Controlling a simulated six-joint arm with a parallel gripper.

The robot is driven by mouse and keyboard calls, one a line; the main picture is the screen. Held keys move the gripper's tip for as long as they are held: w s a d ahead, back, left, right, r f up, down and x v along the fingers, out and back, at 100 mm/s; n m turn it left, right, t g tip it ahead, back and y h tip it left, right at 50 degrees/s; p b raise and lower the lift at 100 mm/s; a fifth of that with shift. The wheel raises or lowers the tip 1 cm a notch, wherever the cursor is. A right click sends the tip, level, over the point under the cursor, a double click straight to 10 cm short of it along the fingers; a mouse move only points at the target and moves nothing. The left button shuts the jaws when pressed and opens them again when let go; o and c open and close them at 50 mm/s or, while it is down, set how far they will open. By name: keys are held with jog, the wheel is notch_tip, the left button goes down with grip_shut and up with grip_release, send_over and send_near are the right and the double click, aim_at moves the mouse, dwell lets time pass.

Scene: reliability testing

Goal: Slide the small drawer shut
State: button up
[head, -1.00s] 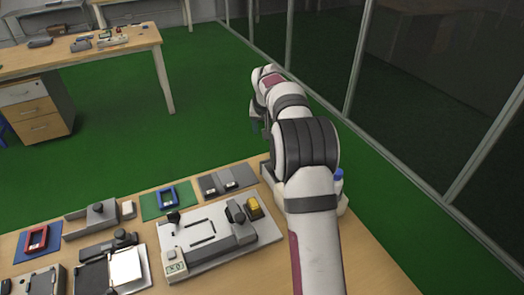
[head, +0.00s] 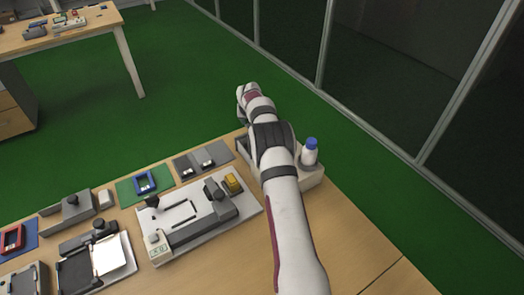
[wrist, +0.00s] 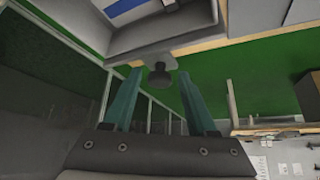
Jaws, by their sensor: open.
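The small drawer (wrist: 170,40) is grey and shows at the top of the wrist view, with a dark round knob (wrist: 159,76) on its front. Its inside shows, with something blue and white in it, so it stands open. My gripper (wrist: 160,74) is open, its two teal fingers pointing at the drawer front. The knob appears between the fingertips, with a gap on each side; I cannot tell how deep it sits between them. In the head view my arm hides the fingers and most of the grey housing (head: 312,177) at the table's far right edge.
A white bottle with a blue cap (head: 310,152) stands at the housing, right beside my arm. A white fixture with a yellow part (head: 233,183) and several other devices lie to the left on the wooden table (head: 215,262). Glass panels (head: 385,75) stand beyond on the right.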

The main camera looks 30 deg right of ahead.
jog(key=shift+c, duration=0.3)
jog(key=c, duration=0.7)
jog(key=shift+o, duration=0.2)
jog(key=s, duration=1.1)
jog(key=shift+s, duration=0.35)
jog(key=o, duration=0.7)
notch_tip(320, 180, up, 5)
